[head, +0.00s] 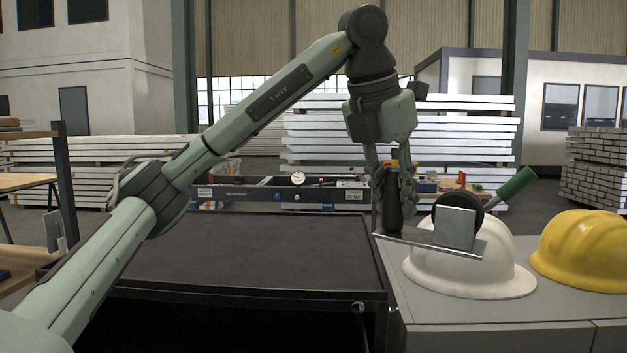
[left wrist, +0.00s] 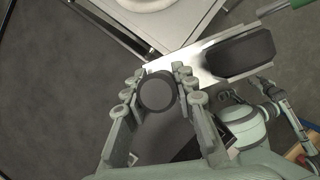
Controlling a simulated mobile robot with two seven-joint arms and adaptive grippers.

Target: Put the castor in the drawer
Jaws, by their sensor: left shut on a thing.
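My left gripper (head: 391,195) points down in the head view and is shut on the castor's black upright cylinder. The castor (head: 456,228) has a flat metal plate, a silver square bracket and a dark rounded wheel partly hidden behind it. It is held in the air, its plate slightly tilted, in front of the white helmet. In the left wrist view, the fingers (left wrist: 158,88) flank the cylinder's round black end, and the castor's plate (left wrist: 205,62) runs up to the right. The drawer (head: 225,325) seems to be the dark opening under the black cabinet top, left of the castor.
A white helmet (head: 468,270) and a yellow helmet (head: 590,250) stand on a grey cabinet top (head: 455,305) at right. A green handle (head: 516,187) shows beyond the castor; whether it is attached is unclear. The black cabinet top (head: 250,250) is bare.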

